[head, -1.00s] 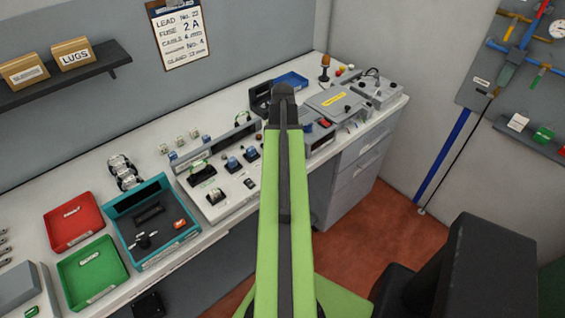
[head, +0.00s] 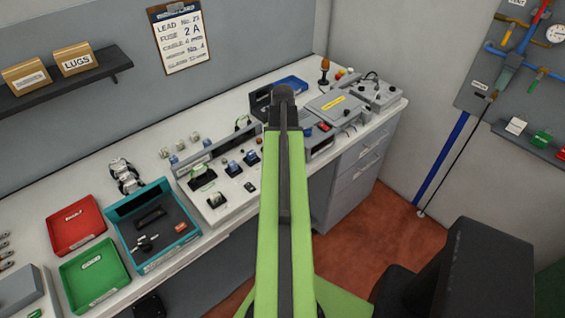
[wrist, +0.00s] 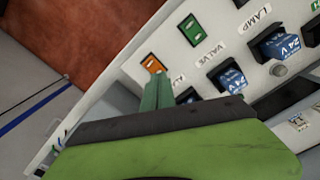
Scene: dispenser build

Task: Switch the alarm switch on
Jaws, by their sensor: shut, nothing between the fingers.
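In the wrist view, an orange rocker switch (wrist: 153,65) sits on the white panel (wrist: 135,62), beside a label starting "AL", partly hidden by my fingers. My gripper (wrist: 157,78) is shut and empty, its fingertips at the lower edge of this switch. I cannot tell whether they touch it. A green rocker switch (wrist: 189,29) sits above right, near the "VALVE" label (wrist: 205,55). In the head view, my gripper (head: 284,92) reaches over the bench, and my arm hides part of the panel (head: 217,208).
Blue 24 V modules (wrist: 228,78) stand close to the right of my fingers. In the head view, a teal tray (head: 168,262), a red tray (head: 75,252) and a green tray (head: 95,306) lie at left. A grey box (head: 332,105) stands at the bench's far end.

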